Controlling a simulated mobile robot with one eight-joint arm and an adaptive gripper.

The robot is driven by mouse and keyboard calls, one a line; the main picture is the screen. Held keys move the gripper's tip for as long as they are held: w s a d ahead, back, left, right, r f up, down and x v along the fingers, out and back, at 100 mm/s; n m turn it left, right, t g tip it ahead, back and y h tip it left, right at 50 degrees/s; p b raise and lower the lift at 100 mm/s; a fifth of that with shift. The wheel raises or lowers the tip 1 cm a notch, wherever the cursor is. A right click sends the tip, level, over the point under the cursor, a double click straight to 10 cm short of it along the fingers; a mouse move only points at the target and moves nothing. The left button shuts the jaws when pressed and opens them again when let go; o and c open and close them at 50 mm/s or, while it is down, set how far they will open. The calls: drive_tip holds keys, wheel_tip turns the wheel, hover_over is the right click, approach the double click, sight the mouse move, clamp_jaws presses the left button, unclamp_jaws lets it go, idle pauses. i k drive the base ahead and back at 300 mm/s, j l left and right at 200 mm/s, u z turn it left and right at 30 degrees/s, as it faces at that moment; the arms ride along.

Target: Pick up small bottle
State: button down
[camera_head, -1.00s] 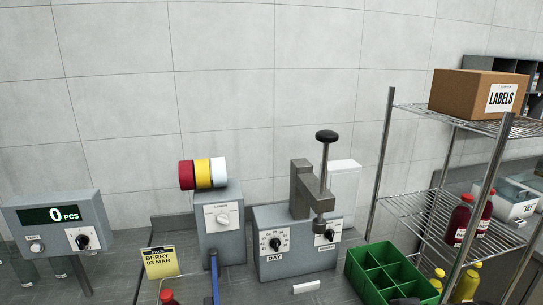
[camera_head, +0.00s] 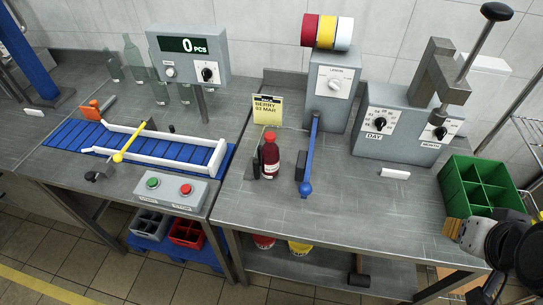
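A small red bottle (camera_head: 270,158) with a red cap and a white label stands upright on the grey bench. It is just below the yellow "BERRY 03 MAR" card and left of a blue lever. A dark piece beside its left side is too small to identify. Dark and pale parts of my arm show at the lower right edge, far from the bottle. My gripper's fingers cannot be made out there. Clear glass bottles (camera_head: 136,58) stand at the back left.
A blue conveyor (camera_head: 70,137) with white rails and a button box (camera_head: 170,187) are on the left. The label machine (camera_head: 335,85), the date press (camera_head: 400,130) and a green crate (camera_head: 475,203) stand right of the bottle. The bench front is mostly clear.

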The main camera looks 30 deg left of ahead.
sight(269, 151)
drive_tip(key=u, duration=1.4)
